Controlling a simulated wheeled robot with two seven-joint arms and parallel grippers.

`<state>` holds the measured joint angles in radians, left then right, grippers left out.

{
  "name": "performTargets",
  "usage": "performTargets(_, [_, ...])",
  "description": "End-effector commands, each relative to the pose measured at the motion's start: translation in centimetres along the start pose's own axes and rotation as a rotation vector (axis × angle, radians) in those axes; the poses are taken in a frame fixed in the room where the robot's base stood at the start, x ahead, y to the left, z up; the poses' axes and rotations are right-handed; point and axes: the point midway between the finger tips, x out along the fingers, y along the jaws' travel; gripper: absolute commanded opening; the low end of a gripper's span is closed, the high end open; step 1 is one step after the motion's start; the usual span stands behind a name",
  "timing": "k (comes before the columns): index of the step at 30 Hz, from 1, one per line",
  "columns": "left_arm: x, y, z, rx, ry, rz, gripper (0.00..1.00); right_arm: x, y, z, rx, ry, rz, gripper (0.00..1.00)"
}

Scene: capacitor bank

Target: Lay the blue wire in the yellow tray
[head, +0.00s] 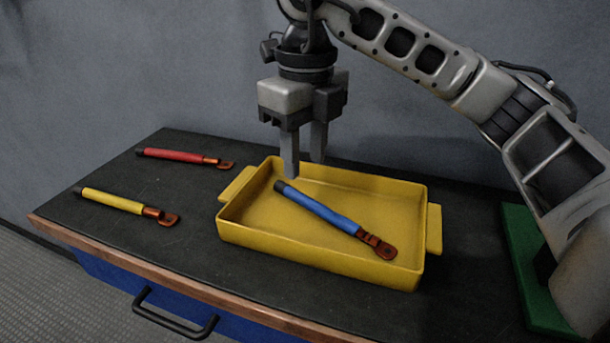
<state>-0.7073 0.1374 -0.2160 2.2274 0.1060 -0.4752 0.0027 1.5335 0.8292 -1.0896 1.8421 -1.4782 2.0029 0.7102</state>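The blue wire (322,209), with a black tip and a copper lug, shows within the outline of the yellow tray (310,254). It lies slantwise, with its lug toward the front right corner. It appears to rest on the tray floor. My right gripper (304,158) points down above the back left part of the tray, near the wire's black end. Its two fingers are apart with nothing between them, clear of the wire. My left gripper is not in view.
A red wire (175,155) and a yellow wire (115,201) lie on the dark bench top (165,250) left of the tray. A green mat or board (522,255) is at the right, partly behind my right arm. A grey wall stands behind the bench.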

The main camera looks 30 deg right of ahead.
Motion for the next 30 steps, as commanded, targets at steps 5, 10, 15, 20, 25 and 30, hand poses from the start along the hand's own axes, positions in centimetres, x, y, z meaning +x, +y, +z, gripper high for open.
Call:
performTargets(5, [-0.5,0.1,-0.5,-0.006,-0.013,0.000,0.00,-4.0,-0.1,0.0,0.002,-0.004,-0.003,0.38])
performTargets(10, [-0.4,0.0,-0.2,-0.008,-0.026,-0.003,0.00,-5.6,0.0,0.0,0.002,-0.001,-0.002,0.38])
performTargets(15, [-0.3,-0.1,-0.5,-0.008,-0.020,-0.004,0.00,-5.9,0.0,0.0,0.001,0.001,0.000,0.38])
performTargets(20, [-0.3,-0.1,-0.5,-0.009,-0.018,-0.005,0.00,-5.9,0.0,0.0,0.001,0.001,0.000,0.38])
performTargets(25, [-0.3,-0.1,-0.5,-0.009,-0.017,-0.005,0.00,-5.9,0.0,0.0,0.001,0.001,-0.001,0.38])
performTargets(30, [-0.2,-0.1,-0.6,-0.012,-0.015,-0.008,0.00,-5.9,0.0,0.0,0.001,0.001,-0.001,0.38])
